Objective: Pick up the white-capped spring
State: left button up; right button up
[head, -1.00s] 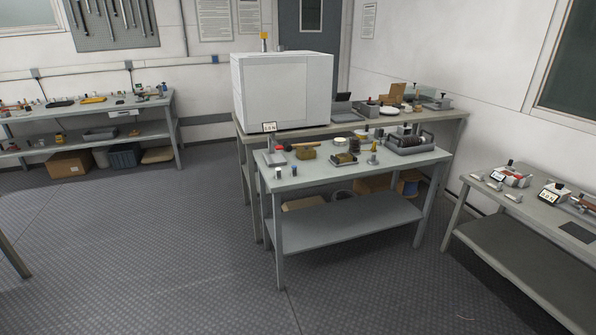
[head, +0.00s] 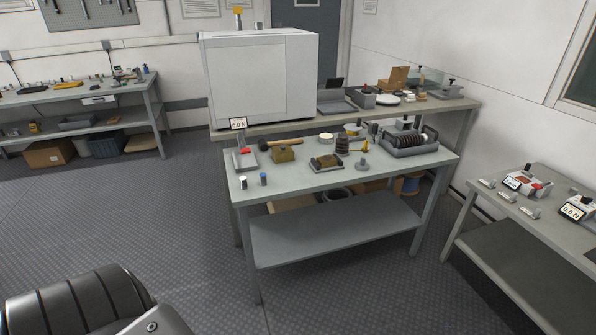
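A small upright cylinder with a white top (head: 243,183), which looks like the white-capped spring, stands at the front left corner of the middle table (head: 300,182). A similar small piece with a blue top (head: 263,179) stands just to its right, apart from it. Both are too small to make out the coils. Neither of my grippers is in view. Only a black and grey part of my arm shows at the bottom left, far from the table.
Behind the small pieces stands a force gauge stand (head: 243,158) reading 0.0 N. A mallet (head: 278,143), a brass-coloured block (head: 283,154) and a grey tray (head: 410,150) share the table. A large white box (head: 260,78) stands behind. The floor in front is clear.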

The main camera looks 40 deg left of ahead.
aim_at(243, 179)
jog(key=z, duration=0.15)
jog(key=i, duration=1.05)
jog(key=u, duration=0.5)
jog(key=i, duration=0.9)
jog(key=u, duration=0.7)
